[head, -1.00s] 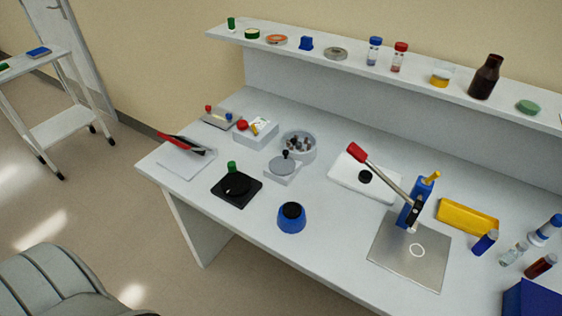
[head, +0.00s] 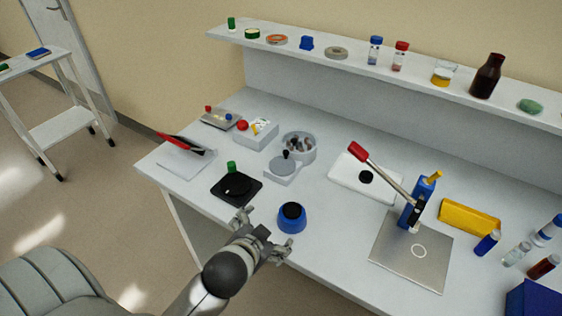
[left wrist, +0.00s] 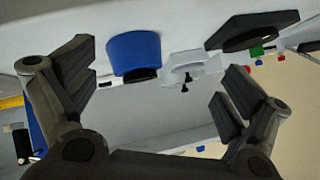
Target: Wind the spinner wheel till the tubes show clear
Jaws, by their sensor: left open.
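The spinner is a grey wheel (head: 284,165) with an upright black knob, on a pale base near the middle of the bench. A round grey tub (head: 311,148) holding several tubes adjoins it behind; I cannot tell whether the tubes are clear. In the left wrist view the spinner's pale base (left wrist: 205,62) and dark knob show upside down beyond the fingers. My left gripper (head: 265,232) is open and empty near the bench's front edge, short of the spinner. Its spread fingers (left wrist: 160,95) also show in the left wrist view. My right gripper is not in view.
A blue round device (head: 291,222) with a black top stands close by my left gripper, and a black square plate (head: 236,187) lies left of it. A lever press (head: 411,215) stands right. A shelf (head: 350,62) with bottles runs behind.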

